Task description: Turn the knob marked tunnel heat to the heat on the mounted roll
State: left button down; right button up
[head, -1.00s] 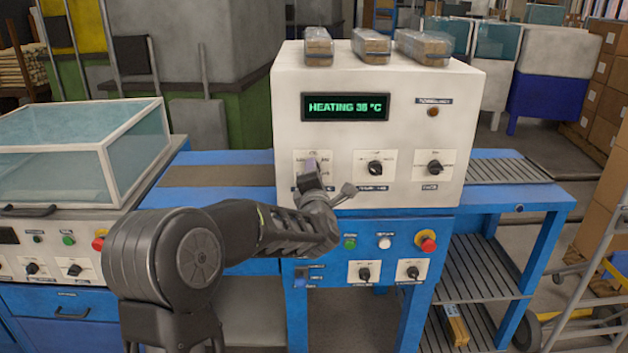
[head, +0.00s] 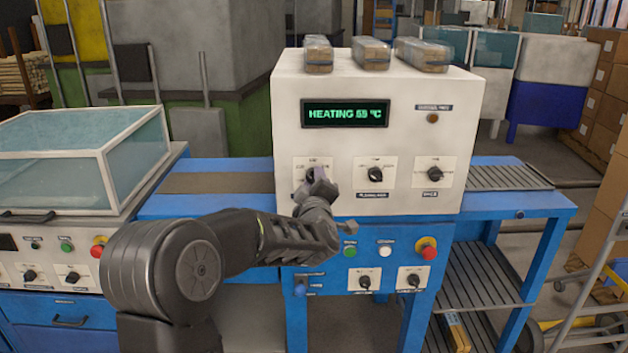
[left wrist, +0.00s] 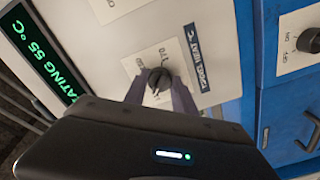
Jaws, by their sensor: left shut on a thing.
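The tunnel heat knob (left wrist: 160,79) is a dark round knob on a white dial plate, with a dark label (left wrist: 193,55) beside it that reads as tunnel heat, partly blurred. My left gripper (left wrist: 160,92) has its two purple fingers on either side of this knob and is shut on it. In the head view the knob (head: 311,175) is the leftmost of three on the white machine and is partly hidden by the gripper (head: 317,183). The green display (left wrist: 43,53) reads heating 55 °C. I cannot make out a mounted roll. My right gripper is not in view.
Two more knobs (head: 375,174) (head: 434,174) sit to the right on the white machine (head: 288,110). Below are buttons, a red stop button (head: 428,250) and more knobs on the blue front. Wrapped packs (head: 371,50) lie on top. A clear-lidded machine (head: 60,150) stands left.

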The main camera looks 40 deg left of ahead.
pick_arm(q)
jog(key=m+p, duration=0.7)
jog(key=m, duration=0.9)
jog(key=shift+s, duration=0.1)
jog(key=shift+a+f+m+p, duration=0.1)
jog(key=shift+m+p, duration=1.15)
jog(key=shift+m, duration=0.85)
jog(key=c, duration=1)
grip_release()
